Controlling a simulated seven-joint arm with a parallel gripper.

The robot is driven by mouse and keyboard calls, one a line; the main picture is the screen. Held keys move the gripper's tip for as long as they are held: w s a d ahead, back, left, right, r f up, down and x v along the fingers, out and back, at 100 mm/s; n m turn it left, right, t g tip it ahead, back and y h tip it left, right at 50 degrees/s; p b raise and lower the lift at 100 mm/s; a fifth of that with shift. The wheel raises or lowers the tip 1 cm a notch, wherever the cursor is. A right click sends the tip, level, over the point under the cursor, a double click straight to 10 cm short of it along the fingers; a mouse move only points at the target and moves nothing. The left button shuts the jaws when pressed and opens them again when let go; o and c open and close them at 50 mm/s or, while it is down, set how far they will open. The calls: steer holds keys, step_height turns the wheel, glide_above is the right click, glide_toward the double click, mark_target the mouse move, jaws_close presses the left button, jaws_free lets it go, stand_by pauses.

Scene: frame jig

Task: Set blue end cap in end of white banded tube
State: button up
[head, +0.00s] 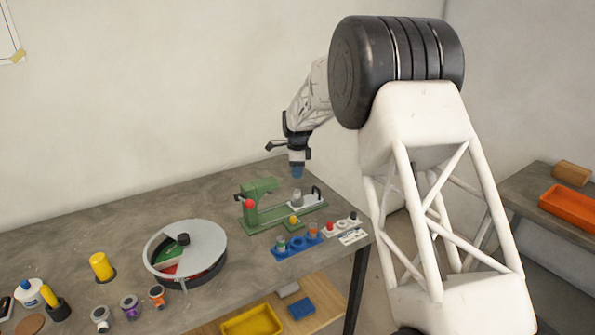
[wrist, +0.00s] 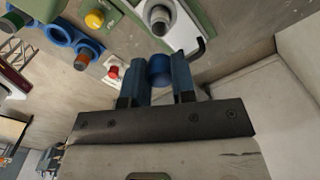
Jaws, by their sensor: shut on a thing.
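My gripper (head: 297,172) is at the far end of the table in the head view, pointing down. In the wrist view its two blue fingers (wrist: 160,75) are shut on the blue end cap (wrist: 159,70). A white tube (wrist: 160,18) stands upright in the green jig (head: 262,214), just beyond the cap in the wrist view. The tube also shows in the head view (head: 297,196), below the gripper. Cap and tube look apart. The fingers hide the cap's sides, and I cannot make out the tube's bands.
The jig has a red knob (head: 249,204) and a yellow knob (head: 294,220). A round grey-topped turntable (head: 207,238) is to the left. The table's right edge is close.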

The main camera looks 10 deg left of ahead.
steer(key=shift+f, duration=2.35)
steer(key=shift+f, duration=0.75)
steer(key=o, duration=1.1)
steer(key=shift+r, duration=0.2)
steer(key=shift+r, duration=0.5)
steer(key=shift+r, duration=0.15)
steer(key=shift+r, duration=3.4)
